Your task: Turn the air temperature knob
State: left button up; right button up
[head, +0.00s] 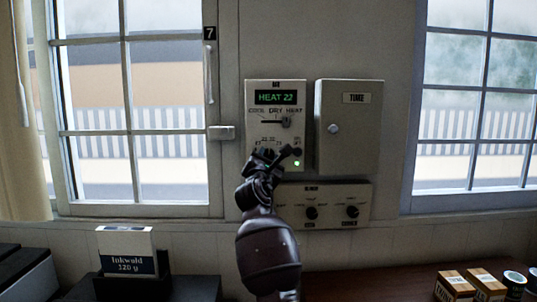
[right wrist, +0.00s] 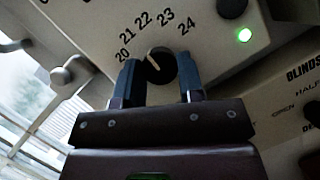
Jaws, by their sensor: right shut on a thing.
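The air temperature knob (right wrist: 161,67) is a dark round knob on the light control panel (head: 253,133). In the right wrist view its white mark points up and left, close to the 22 on a scale from 20 to 24. My right gripper (right wrist: 160,80) is shut on the knob, with one finger at each side. In the head view my right gripper (head: 273,157) covers the knob at the panel's lower part. My left gripper is not in view.
Above the knob is a mode slider (head: 286,121) near HEAT. A green light (head: 297,163) glows right of the gripper. A closed TIME box (head: 348,128) stands to the right, and a blinds panel (head: 332,203) below. An Inkwald box (head: 127,250) stands at lower left.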

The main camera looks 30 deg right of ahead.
jog(key=m+g, duration=0.1)
jog(key=m, duration=0.1)
jog(key=m+g+p, duration=0.1)
jog(key=m, duration=0.2)
jog(key=shift+a+r+h, duration=0.1)
jog(key=shift+h, duration=0.3)
jog(key=m+g+p, duration=0.1)
jog(key=m, duration=0.3)
jog(key=shift+w+r+g, duration=0.1)
jog(key=shift+g, duration=0.3)
jog(key=shift+m+g, duration=0.3)
jog(key=shift+m, duration=0.2)
jog(key=shift+y+p, duration=0.3)
jog(key=o, duration=0.9)
jog(key=b+v, duration=0.1)
jog(key=v, duration=1)
